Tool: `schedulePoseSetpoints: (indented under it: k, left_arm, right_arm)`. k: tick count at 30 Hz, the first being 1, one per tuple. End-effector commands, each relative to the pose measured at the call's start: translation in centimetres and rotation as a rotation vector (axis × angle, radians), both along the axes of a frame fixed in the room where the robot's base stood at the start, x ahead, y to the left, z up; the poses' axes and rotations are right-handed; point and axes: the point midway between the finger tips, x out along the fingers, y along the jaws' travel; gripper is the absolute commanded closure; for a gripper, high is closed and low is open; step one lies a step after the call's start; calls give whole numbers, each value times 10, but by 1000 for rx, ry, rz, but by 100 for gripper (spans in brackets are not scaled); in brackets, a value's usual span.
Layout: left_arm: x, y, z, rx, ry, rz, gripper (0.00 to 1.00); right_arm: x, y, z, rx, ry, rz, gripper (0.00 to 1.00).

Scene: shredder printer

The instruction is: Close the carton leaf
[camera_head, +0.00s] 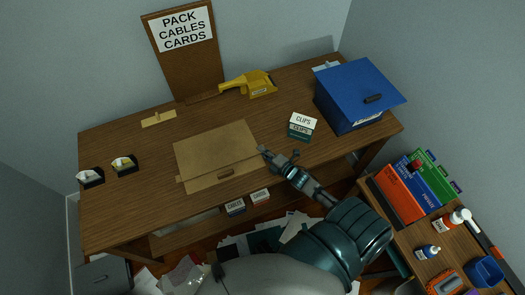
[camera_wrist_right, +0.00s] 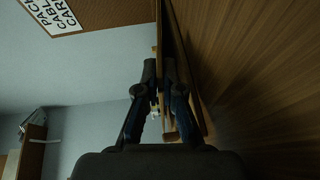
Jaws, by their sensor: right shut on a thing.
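The brown cardboard carton (camera_head: 210,147) lies on the wooden desk. A seam crosses it, and a leaf (camera_head: 205,179) with a small brown tab lies along its near side. My right gripper (camera_head: 266,153) is at the carton's right edge. In the right wrist view, the fingers (camera_wrist_right: 161,72) are shut on a thin brown cardboard edge (camera_wrist_right: 161,35) that runs between them; which leaf it belongs to is hard to tell. My left gripper is not in view.
A green-and-white clips box (camera_head: 301,126) and a blue bin (camera_head: 350,92) stand right of the carton. A yellow tool (camera_head: 249,84) lies behind it. Two small trays (camera_head: 90,176) are at the left. Binders (camera_head: 398,197) stand on the side table.

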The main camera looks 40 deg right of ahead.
Motion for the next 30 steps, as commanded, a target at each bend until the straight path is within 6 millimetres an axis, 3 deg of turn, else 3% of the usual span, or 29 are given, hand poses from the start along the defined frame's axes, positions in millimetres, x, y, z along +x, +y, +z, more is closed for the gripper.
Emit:
schedulePoseSetpoints:
  k: [2, 3, 5, 16, 30]
  left_arm:
    - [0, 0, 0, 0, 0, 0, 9]
    - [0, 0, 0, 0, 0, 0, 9]
    - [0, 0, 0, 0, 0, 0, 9]
    - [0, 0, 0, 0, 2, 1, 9]
    - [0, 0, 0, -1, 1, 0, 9]
  right_arm:
    - [0, -1, 0, 1, 0, -1, 100]
    - [0, -1, 0, 1, 0, -1, 87]
    - [0, -1, 0, 1, 0, -1, 77]
    - [-6, -1, 0, 1, 2, 0, 77]
    - [-97, -16, 9, 2, 4, -1, 77]
